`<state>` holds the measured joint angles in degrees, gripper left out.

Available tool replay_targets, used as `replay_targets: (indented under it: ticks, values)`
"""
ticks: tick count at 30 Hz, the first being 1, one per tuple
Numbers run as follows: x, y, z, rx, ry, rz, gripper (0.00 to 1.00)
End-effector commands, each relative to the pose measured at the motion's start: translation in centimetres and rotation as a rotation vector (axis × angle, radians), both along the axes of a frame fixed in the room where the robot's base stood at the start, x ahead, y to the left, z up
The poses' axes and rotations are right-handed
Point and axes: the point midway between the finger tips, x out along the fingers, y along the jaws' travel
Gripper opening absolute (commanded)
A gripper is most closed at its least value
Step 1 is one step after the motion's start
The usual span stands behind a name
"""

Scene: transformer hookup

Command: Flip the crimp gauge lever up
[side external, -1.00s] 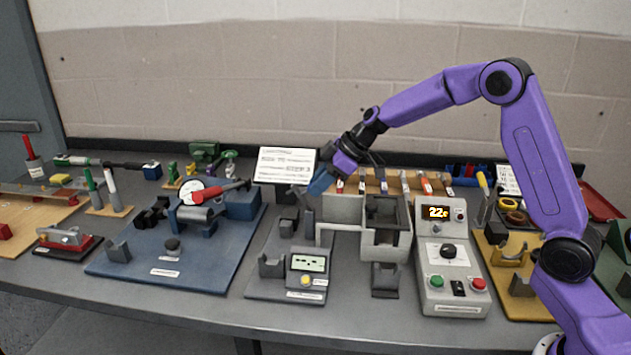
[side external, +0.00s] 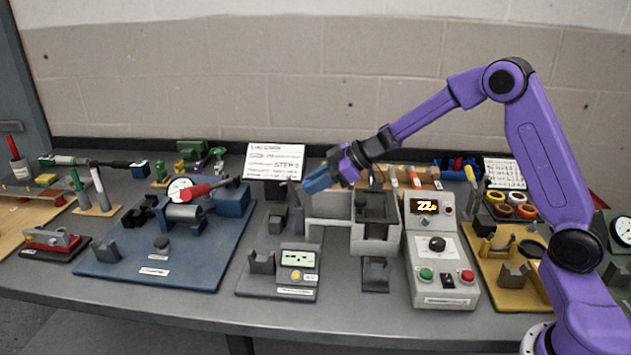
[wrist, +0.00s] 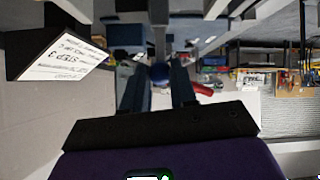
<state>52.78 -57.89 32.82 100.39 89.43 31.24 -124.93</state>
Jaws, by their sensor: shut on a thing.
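My gripper (side external: 310,184) slants down to the left over the back of a grey fixture plate (side external: 262,289) with a small display unit (side external: 297,258). In the wrist view, a dark grey bar with a round blue knob (wrist: 159,73) sits between my two fingers (wrist: 160,88). I take this for the crimp gauge lever, and the jaws are shut on it. In the side view the held part is too small and too hidden by the fingers to make out. A dark grey block (side external: 276,221) stands just below my fingertips.
A light grey open box (side external: 374,241) and the control box (side external: 440,250) are to the right. The front table edge is mostly clear.

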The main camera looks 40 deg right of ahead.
Motion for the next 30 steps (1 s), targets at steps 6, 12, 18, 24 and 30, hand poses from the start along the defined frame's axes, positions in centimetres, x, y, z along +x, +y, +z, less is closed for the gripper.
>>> replay_targets:
  ticks: [6, 12, 18, 24, 30]
  values:
    - [0.0, 0.0, 0.1, 0.005, -0.003, 0.002, 0.00]
    - [0.0, 0.0, 0.1, 0.004, -0.002, 0.002, 0.00]
    - [0.0, 0.0, 0.0, 0.004, -0.001, 0.001, 0.52]
    - [-0.1, -0.1, 0.1, 0.003, -0.001, 0.000, 0.52]
    - [-1.1, -1.2, 1.2, 0.003, -0.004, -0.002, 0.52]
